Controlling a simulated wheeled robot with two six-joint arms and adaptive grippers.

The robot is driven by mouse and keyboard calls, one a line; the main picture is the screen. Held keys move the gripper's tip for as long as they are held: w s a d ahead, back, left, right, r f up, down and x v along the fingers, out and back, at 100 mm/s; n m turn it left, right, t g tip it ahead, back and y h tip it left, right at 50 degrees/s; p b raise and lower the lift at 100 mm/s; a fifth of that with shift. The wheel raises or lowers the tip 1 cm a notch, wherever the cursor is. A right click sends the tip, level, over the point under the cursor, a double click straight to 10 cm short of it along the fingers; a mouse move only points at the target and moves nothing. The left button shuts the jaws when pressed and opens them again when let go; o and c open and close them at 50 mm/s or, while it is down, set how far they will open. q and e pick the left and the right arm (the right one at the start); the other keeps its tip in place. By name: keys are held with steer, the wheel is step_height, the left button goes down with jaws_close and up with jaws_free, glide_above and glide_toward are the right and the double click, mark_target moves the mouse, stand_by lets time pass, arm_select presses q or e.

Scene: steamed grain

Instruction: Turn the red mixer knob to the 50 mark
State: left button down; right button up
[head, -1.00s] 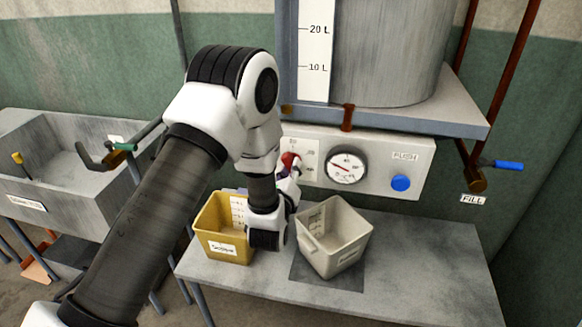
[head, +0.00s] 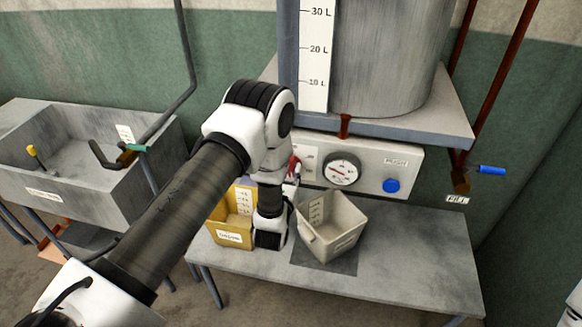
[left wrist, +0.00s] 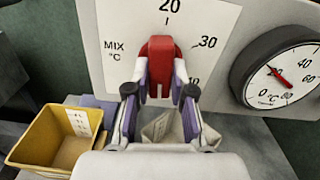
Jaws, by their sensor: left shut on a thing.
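The red mixer knob (left wrist: 160,48) sits on a white scale plate (left wrist: 112,28) marked MIX °C, with 20 above the knob and 30 to its right. The 50 mark is not visible in the left wrist view. My left gripper (left wrist: 160,78) is shut on the knob, one finger on each side. The knob looks roughly upright there, but its exact reading is unclear. In the head view a bit of the red knob (head: 293,164) shows behind my left arm, which hides most of the gripper. My right gripper is not in view.
A round gauge (head: 342,170) and blue push button (head: 391,186) are right of the knob. Below, a yellow bin (head: 229,231) and pale bin (head: 331,228) stand on a grey table (head: 420,270). A sink (head: 150,180) is left; a blue-handled tap (head: 491,170) is right.

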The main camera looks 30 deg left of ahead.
arm_select(q)
steer(key=shift+f, duration=0.15)
steer(key=c, duration=1)
jaws_free()
steer(key=v, duration=1.2)
